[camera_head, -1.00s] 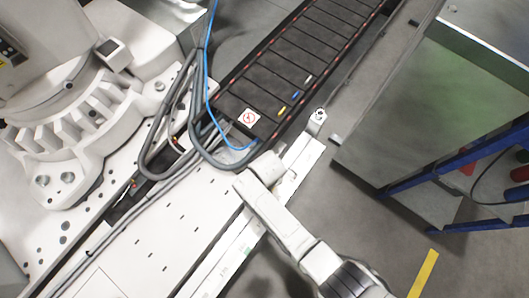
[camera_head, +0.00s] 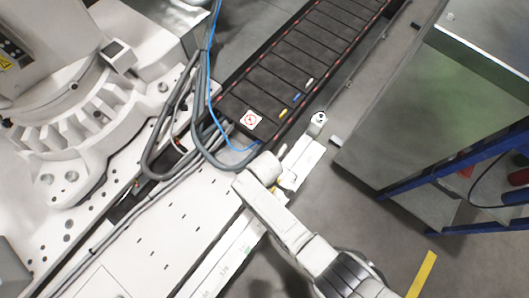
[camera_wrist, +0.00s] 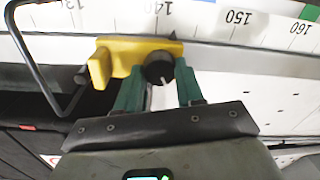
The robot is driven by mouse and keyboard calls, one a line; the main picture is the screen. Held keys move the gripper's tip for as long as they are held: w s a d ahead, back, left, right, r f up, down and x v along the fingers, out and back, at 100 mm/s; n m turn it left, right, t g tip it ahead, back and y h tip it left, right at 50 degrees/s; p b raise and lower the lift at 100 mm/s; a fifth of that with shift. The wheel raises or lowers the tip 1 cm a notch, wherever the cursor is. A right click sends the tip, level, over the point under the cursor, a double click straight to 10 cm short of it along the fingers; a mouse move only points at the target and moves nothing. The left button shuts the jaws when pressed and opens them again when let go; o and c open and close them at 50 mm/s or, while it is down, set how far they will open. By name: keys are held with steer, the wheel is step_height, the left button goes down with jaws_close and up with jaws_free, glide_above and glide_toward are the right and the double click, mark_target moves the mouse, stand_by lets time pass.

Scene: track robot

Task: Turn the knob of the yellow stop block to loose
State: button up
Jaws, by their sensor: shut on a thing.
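The yellow stop block (camera_wrist: 128,52) sits on the white scale rail (camera_wrist: 205,15) in the wrist view, near the 140 mark. Its round black knob (camera_wrist: 158,66) faces me, with a short pale line on its lower part. My gripper (camera_wrist: 159,74) has green fingers, one on each side of the knob, shut on it. In the head view my arm's white end (camera_head: 262,168) is over the rail, and the stop block and fingertips cannot be made out there.
A black cable track (camera_head: 290,75) runs to the upper right, with grey hoses and a blue cable (camera_head: 209,75) near its end. A grey cabinet (camera_head: 440,110) stands at right. A black bent rod (camera_wrist: 35,65) is left of the block. Floor is free at lower right.

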steer(key=shift+n, duration=0.3)
steer(key=o, duration=1)
steer(key=shift+o, duration=0.2)
step_height(320, 180, up, 11)
steer(key=p, duration=0.3)
steer(key=shift+w, duration=0.25)
steer(key=shift+d+f, duration=0.1)
